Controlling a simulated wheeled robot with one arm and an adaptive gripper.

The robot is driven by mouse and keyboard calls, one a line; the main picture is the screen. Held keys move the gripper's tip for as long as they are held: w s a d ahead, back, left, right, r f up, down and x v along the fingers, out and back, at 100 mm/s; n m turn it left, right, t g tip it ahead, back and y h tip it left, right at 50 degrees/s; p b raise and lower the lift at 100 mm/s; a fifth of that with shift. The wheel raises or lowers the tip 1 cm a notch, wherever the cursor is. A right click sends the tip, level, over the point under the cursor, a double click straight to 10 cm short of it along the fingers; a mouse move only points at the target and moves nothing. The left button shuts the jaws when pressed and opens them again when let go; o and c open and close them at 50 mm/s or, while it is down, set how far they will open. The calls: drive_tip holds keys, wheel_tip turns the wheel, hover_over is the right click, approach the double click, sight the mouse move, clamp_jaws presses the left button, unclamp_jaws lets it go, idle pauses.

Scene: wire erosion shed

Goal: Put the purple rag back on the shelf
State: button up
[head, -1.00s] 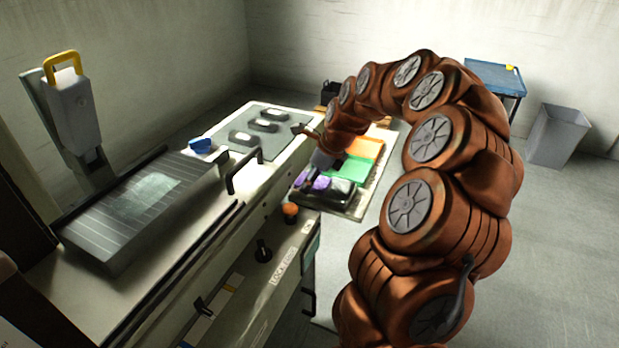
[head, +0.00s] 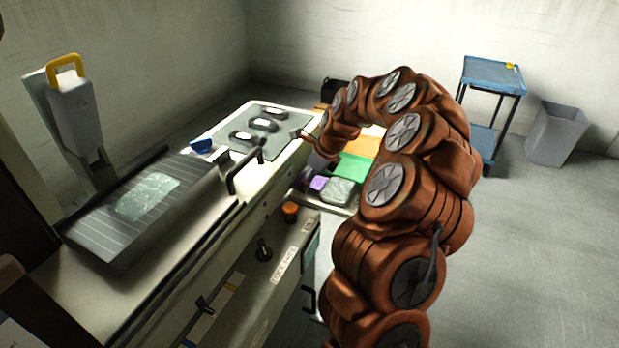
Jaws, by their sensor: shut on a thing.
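My arm arches over to the far end of the machine bench. My gripper (head: 309,175) points down there and is shut, small and partly hidden by the bench edge. A purple patch (head: 318,183) shows right beside the fingers; I take it for the purple rag, but its outline is unclear. It is low over or against a shelf (head: 352,208) with coloured squares. A green square (head: 354,167), an orange square (head: 364,146) and a grey, crinkled square (head: 338,191) lie there.
The machine bench (head: 190,225) fills the left, with a black handle (head: 245,170) and an orange knob (head: 290,210) near my arm. A blue cart (head: 492,75) and a grey bin (head: 558,133) stand at the back right. The floor at right is clear.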

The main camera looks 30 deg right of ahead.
drive_tip(key=shift+f, duration=0.1)
drive_tip(key=o, duration=1.1)
